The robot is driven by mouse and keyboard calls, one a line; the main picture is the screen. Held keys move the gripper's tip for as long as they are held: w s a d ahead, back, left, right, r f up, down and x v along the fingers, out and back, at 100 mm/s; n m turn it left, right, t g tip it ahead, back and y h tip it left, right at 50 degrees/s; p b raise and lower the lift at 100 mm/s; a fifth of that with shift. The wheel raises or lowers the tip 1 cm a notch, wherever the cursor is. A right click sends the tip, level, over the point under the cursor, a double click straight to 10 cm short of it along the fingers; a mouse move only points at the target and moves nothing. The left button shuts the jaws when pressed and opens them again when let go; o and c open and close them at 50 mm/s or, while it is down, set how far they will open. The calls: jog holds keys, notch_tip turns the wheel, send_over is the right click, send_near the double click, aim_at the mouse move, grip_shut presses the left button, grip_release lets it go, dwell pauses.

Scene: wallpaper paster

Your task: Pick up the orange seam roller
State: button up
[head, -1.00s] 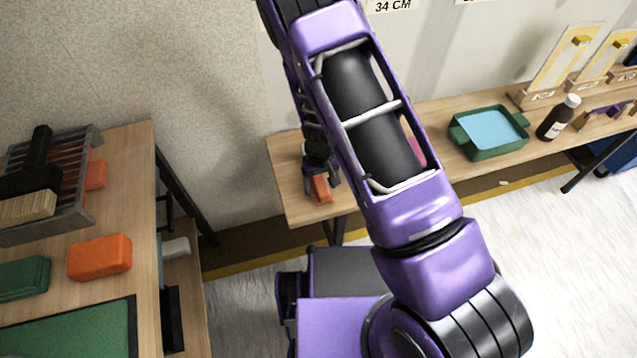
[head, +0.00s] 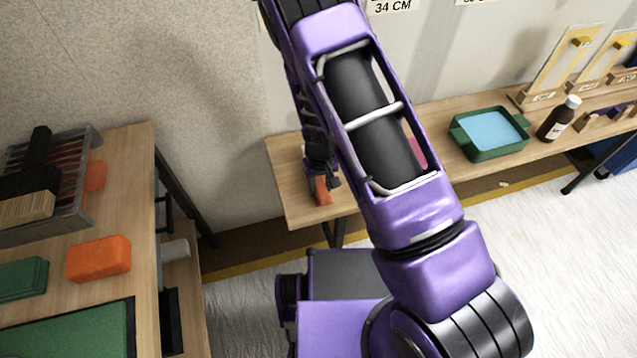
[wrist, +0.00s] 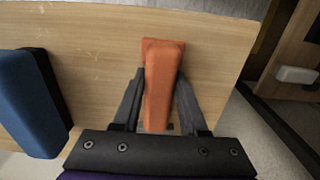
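The orange seam roller (wrist: 163,75) lies on the light wooden bench (wrist: 100,35) in the wrist view. Its long orange body tapers toward my palm. The two dark fingers of my gripper (wrist: 161,85) stand on either side of it, and their tips sit very close to its sides. Touching on either side cannot be made out. In the head view, a small orange part of the roller (head: 322,191) shows at the bench's left end, just below my gripper (head: 322,174). My arm hides part of this area.
A blue block (wrist: 33,100) lies left of the roller in the wrist view. Along the bench stand a green tray (head: 488,152) and a dark bottle (head: 558,120). A left table (head: 125,165) holds a wire rack and an orange block (head: 98,258).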

aim_at(320, 185)
grip_shut()
notch_tip(320, 185, up, 10)
jog(key=shift+r+p, duration=0.25)
jog(key=shift+p, duration=1)
jog(key=shift+o, duration=0.4)
grip_release()
grip_shut()
